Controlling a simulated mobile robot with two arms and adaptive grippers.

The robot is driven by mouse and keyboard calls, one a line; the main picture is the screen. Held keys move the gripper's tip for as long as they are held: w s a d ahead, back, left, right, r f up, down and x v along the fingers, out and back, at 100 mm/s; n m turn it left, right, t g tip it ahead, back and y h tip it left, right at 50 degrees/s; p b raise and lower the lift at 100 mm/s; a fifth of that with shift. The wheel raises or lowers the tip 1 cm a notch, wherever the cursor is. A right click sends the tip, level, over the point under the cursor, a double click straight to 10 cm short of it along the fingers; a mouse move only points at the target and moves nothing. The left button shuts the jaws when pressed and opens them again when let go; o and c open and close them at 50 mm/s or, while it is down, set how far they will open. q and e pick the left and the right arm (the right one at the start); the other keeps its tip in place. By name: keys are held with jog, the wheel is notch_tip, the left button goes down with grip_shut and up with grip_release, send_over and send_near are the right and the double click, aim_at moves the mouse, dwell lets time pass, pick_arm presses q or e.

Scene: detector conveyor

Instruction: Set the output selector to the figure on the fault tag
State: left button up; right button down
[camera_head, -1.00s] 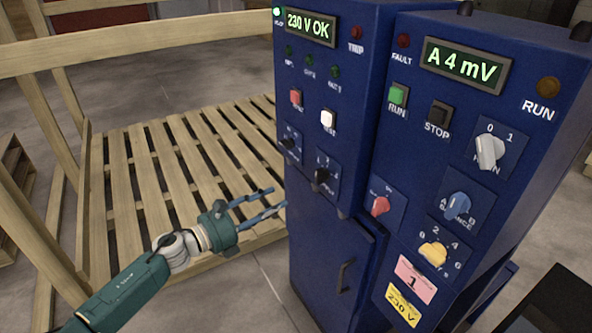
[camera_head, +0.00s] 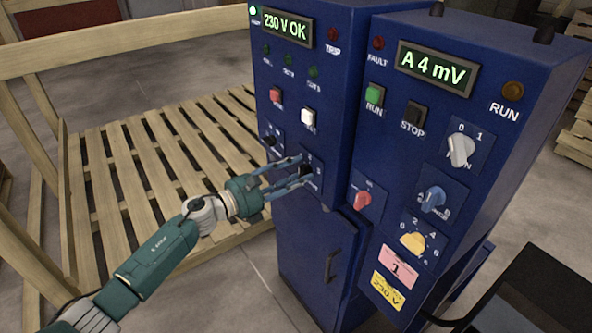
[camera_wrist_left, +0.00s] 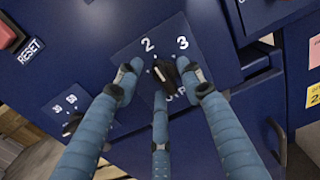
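The output selector is a small black knob (camera_head: 307,171) low on the left blue cabinet (camera_head: 313,225). In the left wrist view the knob (camera_wrist_left: 165,74) sits below the printed 2 and 3; its pointer direction is hard to tell. My left gripper (camera_head: 300,168) is at the knob. In the wrist view its blue fingers (camera_wrist_left: 160,84) stand apart on both sides of the knob, with a third finger below; a gap shows on the left side. The pink fault tag (camera_head: 400,267) on the right cabinet reads 1. My right gripper is out of view.
A smaller black knob (camera_head: 271,141) is up and left of the selector, with red (camera_head: 276,96) and white (camera_head: 308,116) buttons above. The right cabinet (camera_head: 470,190) has several more knobs. A wooden pallet (camera_head: 150,170) lies behind the arm.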

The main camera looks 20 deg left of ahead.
pick_arm(q)
jog(key=c, duration=0.9)
jog(key=shift+n, duration=0.3)
jog(key=shift+w+a+f+n+p, duration=0.1)
jog(key=shift+f+n+p, duration=0.1)
jog(key=shift+n, duration=2.6)
jog(key=shift+a+f+n+p, duration=0.1)
jog(key=shift+n+p, duration=0.05)
jog(key=shift+n, duration=2.65)
jog(key=shift+f, duration=0.1)
jog(key=o, duration=0.9)
